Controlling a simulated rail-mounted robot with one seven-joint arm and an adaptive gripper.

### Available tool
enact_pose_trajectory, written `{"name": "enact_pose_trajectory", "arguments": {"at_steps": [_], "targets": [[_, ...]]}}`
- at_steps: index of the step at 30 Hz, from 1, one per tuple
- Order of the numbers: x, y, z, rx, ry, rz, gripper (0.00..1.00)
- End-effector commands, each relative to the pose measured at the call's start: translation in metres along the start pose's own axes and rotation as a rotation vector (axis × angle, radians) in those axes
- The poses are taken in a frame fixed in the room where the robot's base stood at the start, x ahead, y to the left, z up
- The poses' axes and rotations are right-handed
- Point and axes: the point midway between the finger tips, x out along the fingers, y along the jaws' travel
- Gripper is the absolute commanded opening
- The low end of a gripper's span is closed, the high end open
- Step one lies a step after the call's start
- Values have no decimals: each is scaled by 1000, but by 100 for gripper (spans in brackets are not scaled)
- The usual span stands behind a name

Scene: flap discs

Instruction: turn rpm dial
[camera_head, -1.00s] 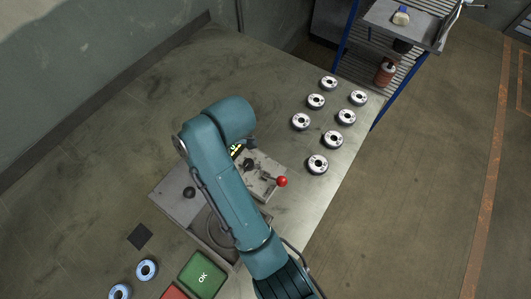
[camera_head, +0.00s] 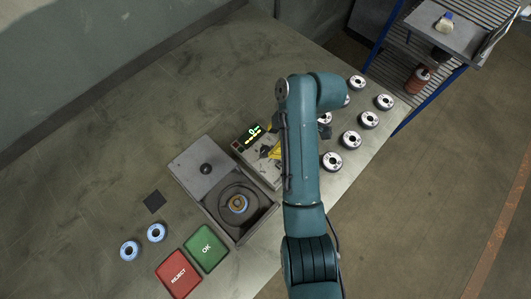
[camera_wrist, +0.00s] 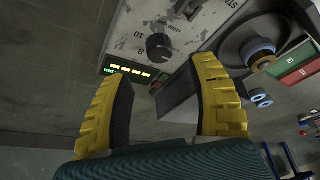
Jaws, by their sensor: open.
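The rpm dial (camera_wrist: 158,46) is a dark round knob on the grey control box, with numbers such as 8 and 10 beside it in the wrist view. A lit display (camera_wrist: 138,71) with green digits and yellow bars sits next to it. In the head view, the control box (camera_head: 240,153) shows its display (camera_head: 252,135), but my arm hides much of the rest. My gripper (camera_wrist: 163,70) has yellow ribbed fingers, apart and empty. In the wrist view the dial appears just beyond the gap between the fingertips; contact is not visible. The gripper (camera_head: 271,151) is partly hidden in the head view.
Beside the control box is an open machine with a round chamber (camera_head: 252,192). A green OK pad (camera_head: 206,245) and a red REJECT pad (camera_head: 176,274) lie nearer. Several discs (camera_head: 333,161) stand right of my arm. The table's left side is mostly clear.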

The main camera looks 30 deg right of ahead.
Motion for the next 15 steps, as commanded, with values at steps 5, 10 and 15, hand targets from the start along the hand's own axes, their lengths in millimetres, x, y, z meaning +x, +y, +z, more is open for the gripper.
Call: {"name": "enact_pose_trajectory", "arguments": {"at_steps": [5,10,15], "targets": [[40,-1,0,0,0,-3,60],[60,0,0,0,-1,-1,60],[64,0,0,0,-1,0,60]]}}
